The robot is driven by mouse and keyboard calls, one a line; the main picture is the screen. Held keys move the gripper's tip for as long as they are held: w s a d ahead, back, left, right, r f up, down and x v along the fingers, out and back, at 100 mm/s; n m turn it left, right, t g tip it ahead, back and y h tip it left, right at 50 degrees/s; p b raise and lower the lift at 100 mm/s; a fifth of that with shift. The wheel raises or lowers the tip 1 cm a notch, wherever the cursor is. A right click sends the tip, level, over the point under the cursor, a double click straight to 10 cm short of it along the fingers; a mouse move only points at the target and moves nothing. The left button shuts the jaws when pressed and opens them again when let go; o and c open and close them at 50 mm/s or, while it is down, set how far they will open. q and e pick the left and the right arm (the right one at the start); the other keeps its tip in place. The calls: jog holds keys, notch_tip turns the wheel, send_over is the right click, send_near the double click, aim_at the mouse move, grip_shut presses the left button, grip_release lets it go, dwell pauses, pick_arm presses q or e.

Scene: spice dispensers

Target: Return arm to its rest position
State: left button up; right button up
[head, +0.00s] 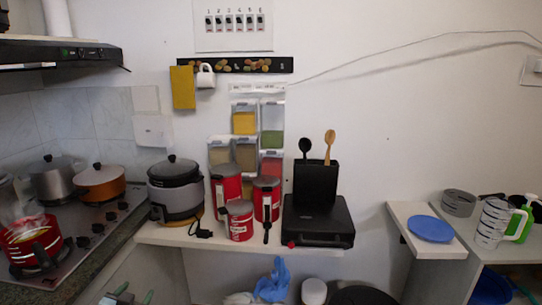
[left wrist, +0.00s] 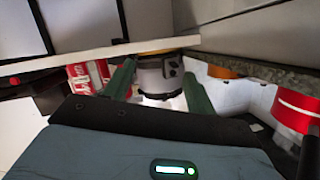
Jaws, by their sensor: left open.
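My left gripper (head: 126,298) shows only in part at the bottom edge of the head view, low in front of the counter and shelf. In the left wrist view its two green fingers (left wrist: 158,92) stand apart with nothing held between them. Beyond the fingers, past the shelf edge, is the grey and black rice cooker (left wrist: 157,76). The spice dispensers (head: 245,140) hang on the wall in the head view, far above the gripper and apart from it. My right gripper is not in view.
The white shelf (head: 200,238) carries the rice cooker (head: 176,190), red canisters (head: 239,220) and a black grill (head: 318,219). On the left a hob (head: 95,222) holds pots, with a red pot (head: 32,243) near its front. A blue plate (head: 431,229) lies on the right shelf.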

pick_arm(q)
jog(key=s+d+f+g+h, duration=0.1)
jog(key=s+d+f, duration=0.2)
jog(key=s+f, duration=0.25)
jog(key=s+d+f+g, duration=0.1)
jog(key=s+d+f, duration=0.25)
jog(key=s, duration=0.25)
jog(key=s+d+f+g, duration=0.1)
jog(key=s+d+f, duration=0.1)
jog(key=s, duration=0.8)
jog(key=s+d+f+g+h, duration=0.1)
jog(key=s+d+f, duration=0.2)
jog(key=s, duration=0.8)
jog(key=s+d+f+n+g+h, duration=0.1)
jog(key=s+d, duration=0.4)
jog(key=s, duration=0.5)
notch_tip(320, 180, down, 2)
jog(key=shift+s+d+f+g, duration=0.15)
jog(key=shift+s+g, duration=0.15)
jog(key=shift+g, duration=0.2)
